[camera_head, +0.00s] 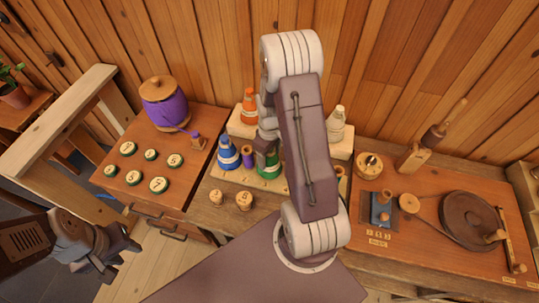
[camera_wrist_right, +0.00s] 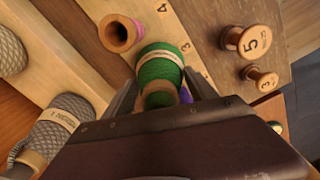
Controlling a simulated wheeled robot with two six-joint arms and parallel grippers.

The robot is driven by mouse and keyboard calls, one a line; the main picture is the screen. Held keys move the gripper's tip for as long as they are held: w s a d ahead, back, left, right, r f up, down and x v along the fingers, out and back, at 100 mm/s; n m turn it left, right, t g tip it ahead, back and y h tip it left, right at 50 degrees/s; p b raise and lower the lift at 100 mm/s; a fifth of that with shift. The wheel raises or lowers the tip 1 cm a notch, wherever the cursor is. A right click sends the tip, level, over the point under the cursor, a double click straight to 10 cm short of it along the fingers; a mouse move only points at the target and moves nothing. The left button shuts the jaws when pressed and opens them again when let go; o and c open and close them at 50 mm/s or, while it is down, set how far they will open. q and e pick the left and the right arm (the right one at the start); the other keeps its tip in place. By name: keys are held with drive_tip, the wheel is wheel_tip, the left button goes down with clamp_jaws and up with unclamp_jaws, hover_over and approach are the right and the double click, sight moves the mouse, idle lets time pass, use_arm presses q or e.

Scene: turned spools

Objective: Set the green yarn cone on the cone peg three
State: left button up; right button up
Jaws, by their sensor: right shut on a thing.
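The green yarn cone (camera_head: 268,168) is at the front step of the pale cone rack (camera_head: 217,175), to the right of a blue cone (camera_head: 228,154). My right gripper (camera_head: 264,147) reaches down over it. In the right wrist view, the gripper (camera_wrist_right: 160,95) is shut on the green cone (camera_wrist_right: 163,67), one finger on each side. The rack's numbers 4 and 3 show beside the cone; its base on the rack is hidden, so I cannot tell whether it sits on a peg. My left gripper (camera_head: 108,257) is open and empty at the lower left, away from the rack.
An orange cone (camera_head: 249,106) and a cream cone (camera_head: 335,123) stand on the back step. A small purple spool (camera_head: 247,157) is beside the blue cone. Two wooden spools (camera_head: 244,200) stand in front. My right arm hides part of the rack.

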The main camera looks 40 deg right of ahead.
drive_tip(key=shift+r, duration=0.1)
drive_tip(key=shift+f+b, duration=0.3)
drive_tip(key=shift+f, duration=0.4)
drive_tip(key=o, duration=1.6)
wheel_tip(320, 180, up, 11)
drive_tip(key=p, duration=1)
drive_tip(key=shift+r, duration=0.15)
